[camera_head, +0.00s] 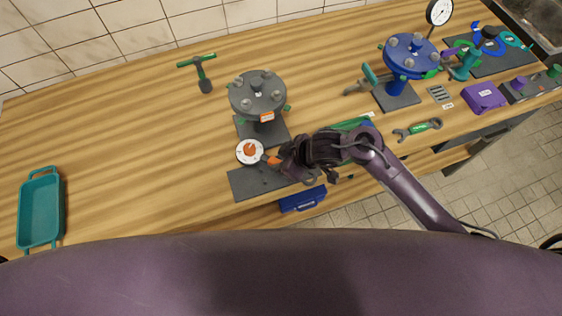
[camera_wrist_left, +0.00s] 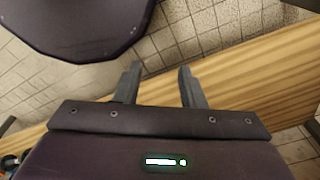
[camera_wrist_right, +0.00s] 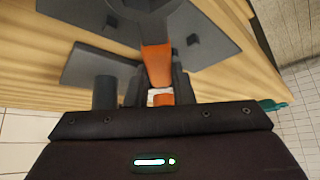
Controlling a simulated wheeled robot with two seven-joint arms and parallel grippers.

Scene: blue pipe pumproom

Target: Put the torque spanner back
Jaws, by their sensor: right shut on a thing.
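The torque spanner, which I take to be the tool with a round white dial and orange centre (camera_head: 250,151), is at the front of the bench, over or beside a dark grey plate (camera_head: 245,185). My right gripper (camera_head: 279,160) is shut on its orange part, which shows between the fingers in the right wrist view (camera_wrist_right: 156,62). The gripper hides the rest of the tool, and I cannot tell whether it touches the plate. My left gripper (camera_wrist_left: 160,85) is open and empty in the left wrist view; the head view does not show it.
A grey bolted flange (camera_head: 258,92) stands just behind the plate. A green T-handle tool (camera_head: 203,75) lies further back. A blue flange (camera_head: 411,55), a green-marked spanner (camera_head: 420,129) and a purple box (camera_head: 484,97) are at right. A teal tray (camera_head: 40,208) is at far left, with clear bench between.

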